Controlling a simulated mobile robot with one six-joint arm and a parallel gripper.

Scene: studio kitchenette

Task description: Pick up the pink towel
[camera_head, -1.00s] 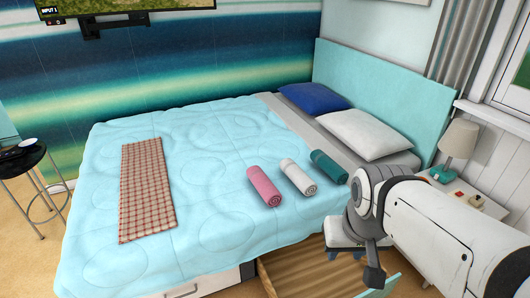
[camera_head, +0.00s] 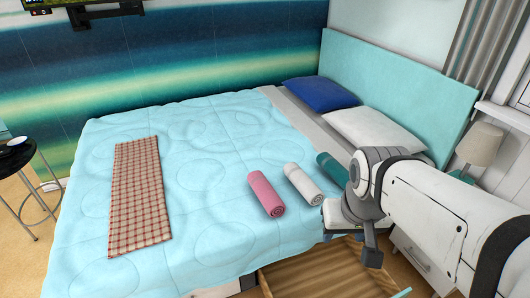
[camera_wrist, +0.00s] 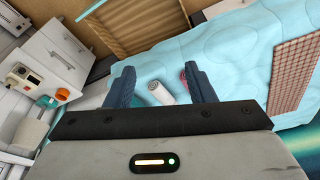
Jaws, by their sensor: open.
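The pink towel (camera_head: 266,193) is rolled up and lies on the light blue bedspread, left of a rolled white towel (camera_head: 303,183) and a rolled teal towel (camera_head: 332,168). In the wrist view the pink towel (camera_wrist: 184,79) is mostly hidden behind the right finger. The white towel (camera_wrist: 158,93) shows between the fingers. My gripper (camera_wrist: 161,85) is open, with nothing held between its fingers. In the head view its fingers are mostly hidden by my arm, right of the pink towel near the bed's front edge.
A red checked cloth (camera_head: 140,196) lies on the left part of the bed (camera_head: 205,180). An open wooden drawer (camera_head: 325,268) sticks out under the bed's front edge. Blue (camera_head: 320,93) and white (camera_head: 371,132) pillows lie by the headboard. A lamp (camera_head: 480,146) stands at the right.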

